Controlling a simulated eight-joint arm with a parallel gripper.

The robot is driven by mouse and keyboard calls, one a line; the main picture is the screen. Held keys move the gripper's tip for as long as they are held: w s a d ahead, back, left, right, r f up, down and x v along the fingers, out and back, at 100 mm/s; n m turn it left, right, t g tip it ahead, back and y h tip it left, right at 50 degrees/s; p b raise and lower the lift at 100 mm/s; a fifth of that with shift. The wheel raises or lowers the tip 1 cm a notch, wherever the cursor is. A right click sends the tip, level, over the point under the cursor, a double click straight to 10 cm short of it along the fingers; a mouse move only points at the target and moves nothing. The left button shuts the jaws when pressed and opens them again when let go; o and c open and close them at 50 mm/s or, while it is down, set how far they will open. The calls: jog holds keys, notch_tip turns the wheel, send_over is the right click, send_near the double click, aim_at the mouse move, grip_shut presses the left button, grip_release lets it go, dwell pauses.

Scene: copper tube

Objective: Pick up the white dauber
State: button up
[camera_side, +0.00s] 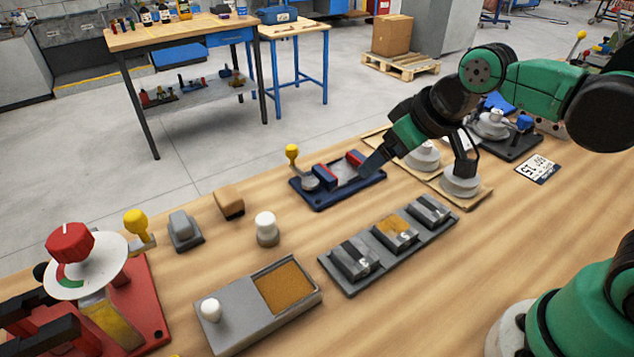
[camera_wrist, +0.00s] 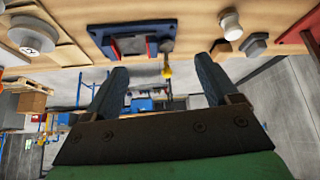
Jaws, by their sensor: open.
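A small upright piece with a white round top and a greyish base (camera_side: 266,228) stands on the wooden table, near the middle in the side view. It appears to show in the wrist view as a white cylinder (camera_wrist: 231,26) at the upper right. A second white knob (camera_side: 211,309) stands on the left end of a grey tray; I cannot tell for certain which is the dauber. My gripper (camera_side: 372,166) is open and empty, by the right end of a blue fixture and well apart from both white pieces. Its two fingers (camera_wrist: 162,65) are spread in the wrist view.
The blue fixture (camera_side: 320,199) has red-faced jaws and a yellow-knobbed lever. A grey tray of blocks (camera_side: 335,279) lies nearer the camera. Grey (camera_side: 184,232) and tan (camera_side: 229,203) blocks stand left of the white-topped piece. A red dial fixture (camera_side: 155,318) is at far left.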

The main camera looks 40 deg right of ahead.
aim_at(266, 218)
jog(key=w+a+f+n+g, duration=0.1)
jog(key=w+a+f+n, duration=0.1)
jog(key=a, duration=0.2)
jog(key=w+a+f+n+g+y, duration=0.1)
jog(key=w+a+f+n, duration=0.1)
jog(key=a, duration=0.3)
jog(key=w+a+f+n+g+y, duration=0.1)
jog(key=w+a+f+n, duration=0.2)
jog(key=w+a+f, duration=0.1)
jog(key=shift+w+a+f, duration=0.15)
jog(key=shift+a, duration=0.15)
jog(key=shift+x, duration=2.95)
jog(key=shift+a, duration=0.15)
grip_shut()
